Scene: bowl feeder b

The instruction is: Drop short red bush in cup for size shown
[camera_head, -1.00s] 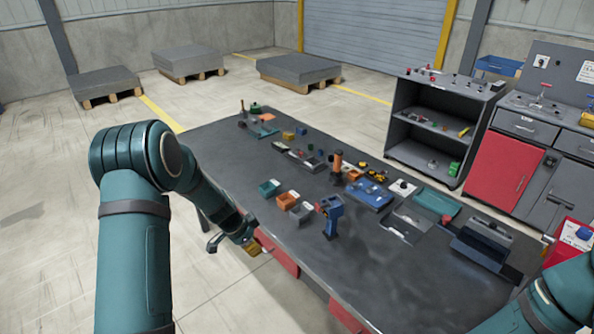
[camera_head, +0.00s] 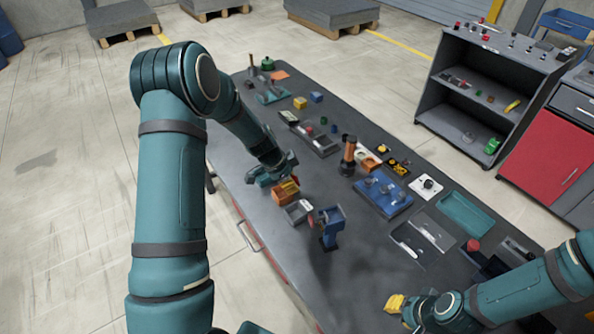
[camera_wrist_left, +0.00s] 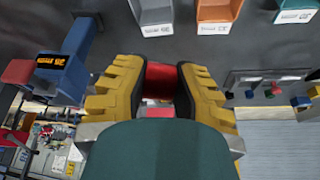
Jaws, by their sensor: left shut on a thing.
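My left gripper (camera_head: 288,185) is at the cups on the near side of the table. In the left wrist view its yellow fingers (camera_wrist_left: 160,78) are shut on a short red bush (camera_wrist_left: 161,76). The bush is not visible in the head view. A grey cup (camera_head: 299,212), an orange cup (camera_head: 283,196) and a teal cup (camera_head: 262,179) stand in a row, the teal one partly hidden by the gripper. They carry white labels too small to read surely. A blue stand (camera_head: 331,230) has a display with orange characters (camera_wrist_left: 50,60). My right gripper (camera_head: 394,303) shows yellow fingertips.
An orange and black upright piece (camera_head: 348,155), a blue tray (camera_head: 382,195) and a grey tray (camera_head: 422,236) lie beyond the cups. A teal tray (camera_head: 466,214) is farther right. The near right tabletop (camera_head: 350,285) is clear.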

